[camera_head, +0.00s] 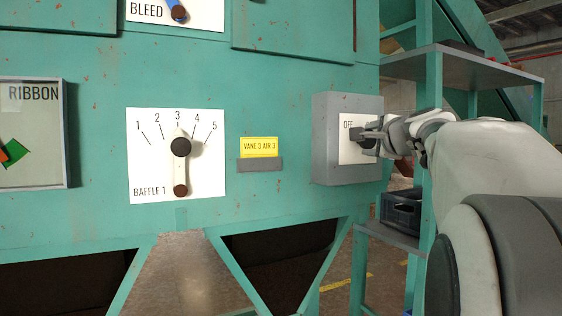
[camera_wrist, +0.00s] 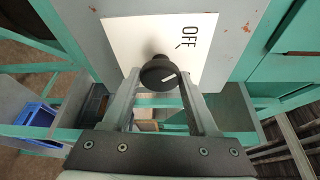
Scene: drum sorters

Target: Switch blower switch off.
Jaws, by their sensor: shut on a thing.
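The blower switch is a grey box (camera_head: 324,150) with a white plate (camera_head: 346,152) marked OFF, on the right of the teal machine. In the wrist view its black round knob (camera_wrist: 155,70) has a white pointer line toward the right of the picture. The OFF label (camera_wrist: 188,32) and its tick lie above and right of the knob. My gripper (camera_head: 368,138) reaches in from the right and is shut on the knob, one finger on each side, also in the wrist view (camera_wrist: 161,82).
A Baffle 1 lever (camera_head: 181,168) on a numbered plate and a yellow label (camera_head: 259,147) are left of the box. A teal-framed shelf (camera_head: 460,70) stands at right, with a dark crate (camera_head: 402,212) on its lower shelf. Sloped hopper openings lie below.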

